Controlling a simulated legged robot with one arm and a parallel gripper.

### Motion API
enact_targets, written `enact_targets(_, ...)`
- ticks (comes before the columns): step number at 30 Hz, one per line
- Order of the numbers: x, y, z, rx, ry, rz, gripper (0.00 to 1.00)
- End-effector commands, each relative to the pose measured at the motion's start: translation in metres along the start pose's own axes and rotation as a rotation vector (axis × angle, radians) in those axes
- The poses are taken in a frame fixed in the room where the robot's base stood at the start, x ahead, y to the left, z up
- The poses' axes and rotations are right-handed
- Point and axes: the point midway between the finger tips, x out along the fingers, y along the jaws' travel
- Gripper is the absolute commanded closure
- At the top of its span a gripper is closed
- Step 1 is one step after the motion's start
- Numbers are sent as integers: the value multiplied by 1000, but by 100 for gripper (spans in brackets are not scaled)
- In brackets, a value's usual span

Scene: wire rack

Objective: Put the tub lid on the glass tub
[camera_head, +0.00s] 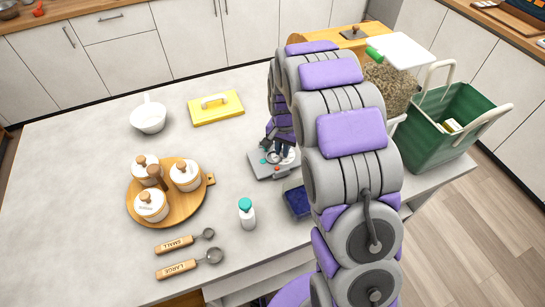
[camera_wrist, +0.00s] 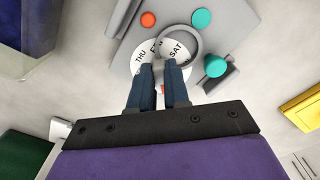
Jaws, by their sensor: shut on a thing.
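My gripper (camera_wrist: 172,64) is shut at the rim of a white day dial (camera_wrist: 147,58) with a grey ring, on a grey device. The arm partly hides the device (camera_head: 262,166) in the head view. What exactly is between the fingertips is hard to see. A yellow rectangular plate with a white handle (camera_head: 216,107), possibly the tub lid, lies flat on the counter, apart from the gripper; its edge shows in the wrist view (camera_wrist: 303,108). A dark blue box (camera_head: 297,202) stands beside the arm, partly hidden.
A white bowl (camera_head: 149,117), a round wooden board (camera_head: 193,205) with white jars, a white bottle with a teal cap (camera_head: 246,213) and two measuring spoons (camera_head: 190,268) stand left of the arm. A green basket (camera_head: 440,125) is at right. The counter's left part (camera_head: 70,190) is clear.

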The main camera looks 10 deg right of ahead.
Motion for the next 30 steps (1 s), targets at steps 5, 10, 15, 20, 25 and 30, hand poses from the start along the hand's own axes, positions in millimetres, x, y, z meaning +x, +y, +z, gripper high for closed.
enact_targets(5, 0, 0, 0, 0, 0, 0, 100)
enact_targets(10, -2, 0, 0, 0, 0, 0, 100)
enact_targets(15, -7, 0, 0, 0, 0, 0, 100)
enact_targets(20, -11, 0, 0, 0, 0, 0, 100)
enact_targets(25, -16, 0, 0, 0, 1, -1, 100)
enact_targets(30, -20, 0, 0, 0, 1, -1, 100)
